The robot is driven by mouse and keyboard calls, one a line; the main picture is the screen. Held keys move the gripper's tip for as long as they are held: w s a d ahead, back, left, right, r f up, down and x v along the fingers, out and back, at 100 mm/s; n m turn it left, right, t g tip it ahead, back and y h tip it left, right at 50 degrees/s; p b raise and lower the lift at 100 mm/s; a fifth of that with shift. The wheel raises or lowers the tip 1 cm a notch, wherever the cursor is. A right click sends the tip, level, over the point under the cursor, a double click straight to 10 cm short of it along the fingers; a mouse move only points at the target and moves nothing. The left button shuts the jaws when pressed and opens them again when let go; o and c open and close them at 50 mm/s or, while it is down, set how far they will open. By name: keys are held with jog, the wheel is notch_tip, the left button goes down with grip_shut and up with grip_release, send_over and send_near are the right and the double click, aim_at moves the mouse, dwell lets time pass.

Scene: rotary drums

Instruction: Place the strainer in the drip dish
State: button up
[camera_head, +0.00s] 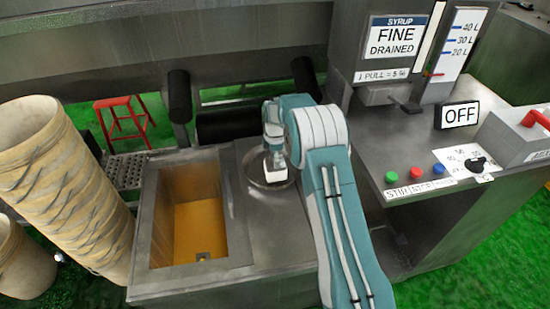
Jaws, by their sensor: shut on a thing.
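My gripper (269,178) points down at the counter right of the open tank, mostly hidden behind my own wrist. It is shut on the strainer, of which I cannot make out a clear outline. A shallow round grey metal shape, seemingly the drip dish (288,184), lies around and beneath my gripper on the metal counter. Its middle is covered by my arm. I cannot tell whether the strainer touches the dish or hangs just above it.
An open rectangular tank (238,215) with a yellow inside lies left of my gripper. Stacked beige buckets (60,185) stand far left. A red stool (122,115) stands behind.

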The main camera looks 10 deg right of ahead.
jog(key=o, duration=1.3)
jog(key=shift+f, duration=0.1)
jog(key=shift+c, duration=0.2)
